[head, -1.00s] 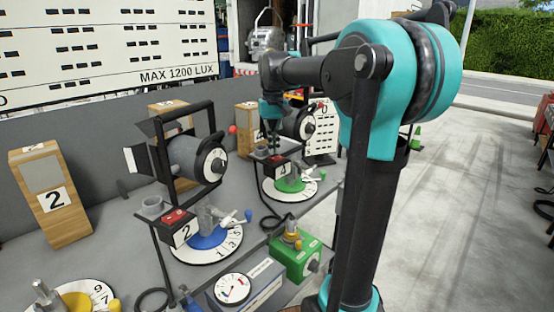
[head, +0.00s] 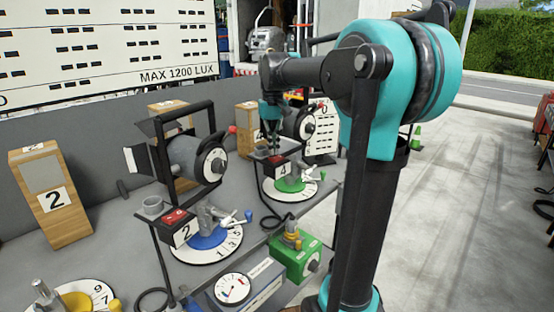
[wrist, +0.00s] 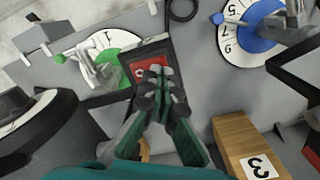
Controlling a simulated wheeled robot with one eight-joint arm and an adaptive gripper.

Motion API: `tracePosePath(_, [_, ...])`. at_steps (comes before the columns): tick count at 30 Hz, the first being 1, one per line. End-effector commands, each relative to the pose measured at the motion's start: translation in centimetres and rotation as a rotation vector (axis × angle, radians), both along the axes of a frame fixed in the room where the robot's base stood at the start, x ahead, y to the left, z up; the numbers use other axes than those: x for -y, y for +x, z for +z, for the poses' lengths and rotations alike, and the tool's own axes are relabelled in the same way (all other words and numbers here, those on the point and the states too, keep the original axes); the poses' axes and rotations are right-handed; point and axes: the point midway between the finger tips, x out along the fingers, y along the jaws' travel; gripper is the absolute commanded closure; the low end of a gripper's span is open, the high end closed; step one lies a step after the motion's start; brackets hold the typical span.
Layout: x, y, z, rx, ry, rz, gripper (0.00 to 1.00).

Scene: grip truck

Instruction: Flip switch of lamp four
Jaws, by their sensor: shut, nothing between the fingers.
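Lamp four (head: 303,121) stands at the back of the bench, with a label "4" on its switch box (head: 284,169). Its red switch (head: 277,159) sits on top of the box. In the wrist view the red switch (wrist: 140,72) shows on its dark box, partly hidden behind my fingertips. My gripper (head: 274,148) is shut and empty, pointing down just above the switch. Its fingertips (wrist: 156,76) overlap the switch's right side in the wrist view. I cannot tell whether they touch it.
Lamp two (head: 190,158) stands nearer, with its own red switch (head: 174,216). Wooden block two (head: 48,205) is at the left; block three (wrist: 245,150) is near my gripper.

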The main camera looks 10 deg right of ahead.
Motion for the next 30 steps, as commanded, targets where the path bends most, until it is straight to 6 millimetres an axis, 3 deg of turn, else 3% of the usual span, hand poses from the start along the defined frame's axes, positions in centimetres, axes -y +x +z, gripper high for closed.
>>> tracePosePath(30, [0.0,0.0,-1.4,0.0,0.0,0.0,1.0])
